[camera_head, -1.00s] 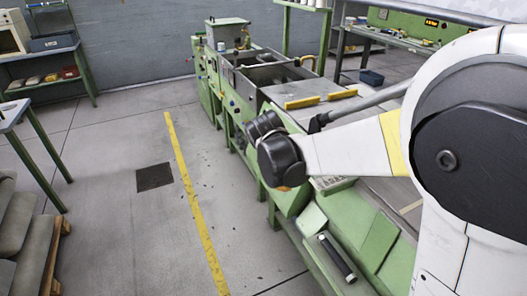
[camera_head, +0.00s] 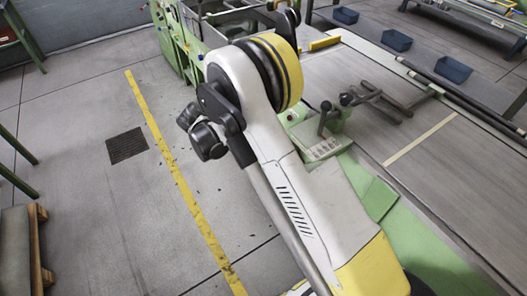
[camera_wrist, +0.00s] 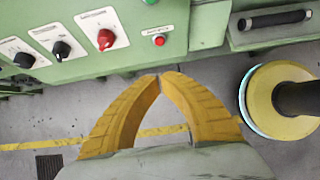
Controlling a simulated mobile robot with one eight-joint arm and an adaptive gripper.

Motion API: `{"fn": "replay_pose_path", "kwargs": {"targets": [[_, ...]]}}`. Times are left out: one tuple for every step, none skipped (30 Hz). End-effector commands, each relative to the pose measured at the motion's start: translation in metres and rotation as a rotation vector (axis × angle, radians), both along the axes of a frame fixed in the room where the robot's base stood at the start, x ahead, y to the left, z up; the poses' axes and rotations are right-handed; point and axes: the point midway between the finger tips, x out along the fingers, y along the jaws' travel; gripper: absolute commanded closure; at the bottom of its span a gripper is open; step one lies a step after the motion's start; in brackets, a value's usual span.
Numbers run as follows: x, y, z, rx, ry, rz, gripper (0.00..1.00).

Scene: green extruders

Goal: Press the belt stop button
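In the wrist view a green machine panel (camera_wrist: 215,25) crosses the top. A small round red button (camera_wrist: 159,40) sits on a light plate on it; its label is too small to read. To its left are a red knob (camera_wrist: 106,39) and two black knobs, (camera_wrist: 61,49) and (camera_wrist: 24,60), on white plates. My gripper (camera_wrist: 159,78) has yellow fingers with the tips together and nothing between them. The tips appear just below the red button in the picture, apart from it. The gripper cannot be made out in the head view, and neither can the button.
A black bar handle (camera_wrist: 275,19) is on the panel's right part. In the head view the green machine has a lever box (camera_head: 320,140) beside the grey belt (camera_head: 350,85). Blue bins (camera_head: 396,40) stand behind.

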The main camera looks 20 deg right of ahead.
Motion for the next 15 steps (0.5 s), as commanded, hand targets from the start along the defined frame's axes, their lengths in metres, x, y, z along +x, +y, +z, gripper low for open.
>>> {"fn": "replay_pose_path", "kwargs": {"targets": [[0.0, 0.0, 0.0, 0.0, -0.001, -0.001, 1.0], [0.0, 0.0, 0.0, 0.0, -0.001, -0.001, 1.0], [0.0, 0.0, 0.0, 0.0, -0.001, -0.001, 1.0], [0.0, -0.001, -0.001, 0.001, 0.0, -0.001, 1.0], [0.001, -0.002, -0.003, 0.001, -0.001, -0.002, 1.0], [0.001, -0.003, -0.005, 0.001, -0.001, -0.002, 1.0], [0.002, -0.005, -0.008, 0.001, -0.001, -0.002, 1.0], [0.003, -0.007, -0.011, 0.001, -0.001, -0.002, 1.0], [0.004, -0.01, -0.017, 0.002, -0.002, -0.003, 1.0], [0.004, -0.012, -0.021, 0.002, -0.002, -0.003, 1.0], [0.005, -0.015, -0.026, 0.002, -0.002, -0.003, 1.0], [0.007, -0.02, -0.033, 0.002, -0.002, -0.003, 1.0], [0.008, -0.023, -0.039, 0.001, -0.001, -0.004, 1.0], [0.009, -0.027, -0.045, 0.001, -0.001, -0.004, 1.0], [0.01, -0.032, -0.052, 0.001, -0.001, -0.004, 1.0]]}}
